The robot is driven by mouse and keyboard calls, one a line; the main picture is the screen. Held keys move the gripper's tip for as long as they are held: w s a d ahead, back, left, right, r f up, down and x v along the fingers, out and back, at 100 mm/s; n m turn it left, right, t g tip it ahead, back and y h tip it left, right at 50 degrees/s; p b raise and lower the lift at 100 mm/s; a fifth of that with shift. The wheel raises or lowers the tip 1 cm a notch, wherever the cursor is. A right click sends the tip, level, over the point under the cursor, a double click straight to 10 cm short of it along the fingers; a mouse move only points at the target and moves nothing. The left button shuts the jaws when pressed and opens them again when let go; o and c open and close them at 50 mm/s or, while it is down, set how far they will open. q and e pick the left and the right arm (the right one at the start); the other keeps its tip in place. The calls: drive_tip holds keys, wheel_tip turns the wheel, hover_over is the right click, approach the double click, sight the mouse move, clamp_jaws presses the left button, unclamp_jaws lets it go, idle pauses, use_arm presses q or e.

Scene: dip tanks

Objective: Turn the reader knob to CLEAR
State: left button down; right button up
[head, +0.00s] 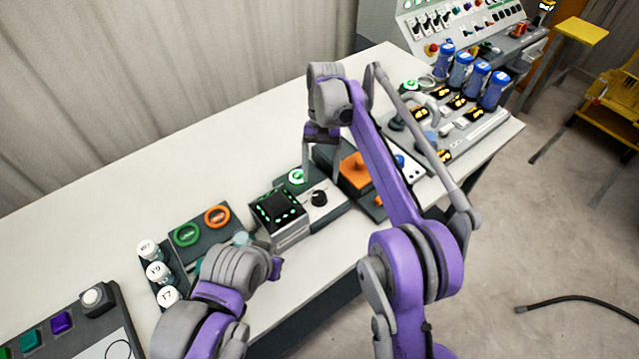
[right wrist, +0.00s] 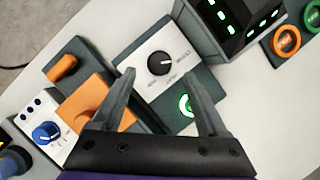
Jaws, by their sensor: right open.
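The reader knob (head: 319,198) is a round black knob on a white plate with a dark grey base. In the right wrist view the knob (right wrist: 159,63) carries a pale pointer mark; the small labels around it are too blurred to read surely. My right gripper (head: 320,168) is open and empty, above and behind the knob. In the right wrist view its fingertips (right wrist: 155,78) are spread, with the knob between and beyond them, untouched as far as I can see. My left gripper (head: 272,268) is low near the table's front; its jaws are hidden.
A green-lit ring button (head: 296,176) sits behind the knob. A dark box with green lights (head: 278,210) stands close left. An orange block (head: 355,170) is close right. White-capped vials (head: 158,271) stand left and blue bottles (head: 460,70) far right. The back left tabletop is clear.

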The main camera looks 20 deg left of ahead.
use_arm(q)
drive_tip(key=shift+w+r+p, duration=0.3)
drive_tip(key=shift+r+p, duration=0.1)
drive_tip(key=shift+r, duration=0.2)
drive_tip(key=shift+w+r+p, duration=0.25)
drive_tip(key=shift+r+p, duration=0.1)
drive_tip(key=shift+r, duration=0.25)
use_arm(e)
drive_tip(key=v, duration=0.5)
drive_tip(key=shift+w+r, duration=0.2)
drive_tip(key=shift+r, duration=0.05)
